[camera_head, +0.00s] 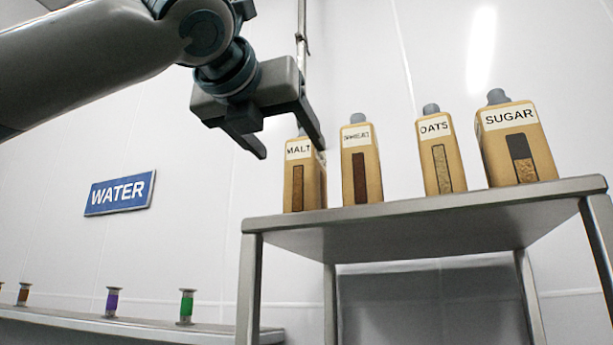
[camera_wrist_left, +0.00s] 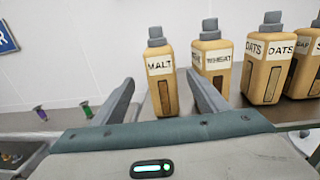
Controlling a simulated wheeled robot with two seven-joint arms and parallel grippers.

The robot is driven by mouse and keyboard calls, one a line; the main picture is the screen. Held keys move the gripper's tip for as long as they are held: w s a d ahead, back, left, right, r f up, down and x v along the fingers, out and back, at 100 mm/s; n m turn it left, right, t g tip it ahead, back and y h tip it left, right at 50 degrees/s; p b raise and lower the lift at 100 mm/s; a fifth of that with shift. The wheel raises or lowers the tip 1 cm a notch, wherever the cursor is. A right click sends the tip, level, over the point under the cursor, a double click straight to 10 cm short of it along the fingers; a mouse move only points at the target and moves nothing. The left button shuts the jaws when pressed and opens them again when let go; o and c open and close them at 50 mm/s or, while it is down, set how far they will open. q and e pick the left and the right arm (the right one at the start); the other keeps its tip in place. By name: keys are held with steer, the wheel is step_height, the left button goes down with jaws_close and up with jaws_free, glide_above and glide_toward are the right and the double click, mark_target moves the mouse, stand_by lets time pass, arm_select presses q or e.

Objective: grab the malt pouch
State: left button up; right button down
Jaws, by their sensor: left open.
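The malt pouch (camera_head: 301,178) is a tan bottle-shaped container with a white MALT label and a dark window. It stands upright at the left end of the high metal shelf (camera_head: 420,214). My left gripper (camera_head: 290,148) is open, and in the head view one finger covers part of the pouch's cap. In the left wrist view the malt pouch (camera_wrist_left: 160,82) shows beyond and between the open fingers of my left gripper (camera_wrist_left: 163,92). I cannot tell whether the fingers reach around it; nothing is held. My right gripper is not in view.
Close to the right of the malt stand similar pouches: wheat (camera_head: 361,165), oats (camera_head: 440,153) and sugar (camera_head: 514,142). A WATER sign (camera_head: 120,193) is on the wall. A low ledge (camera_head: 130,330) at left holds small coloured spools. The space left of the malt is clear.

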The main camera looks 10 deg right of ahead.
mark_target(298, 155)
arm_select(q)
steer(key=p+x, duration=0.1)
steer(key=x, duration=0.3)
steer(key=shift+r, duration=0.15)
steer(key=shift+w+d, duration=0.25)
steer(key=shift+w, duration=0.15)
steer(key=shift+w+d+r+p, duration=0.1)
steer(key=shift+w+d+p, duration=0.2)
steer(key=shift+p, duration=0.35)
steer(key=p+x, duration=0.2)
steer(key=x, duration=0.2)
steer(key=shift+w+d, duration=0.1)
steer(key=shift+w, duration=0.15)
steer(key=shift+s, duration=0.1)
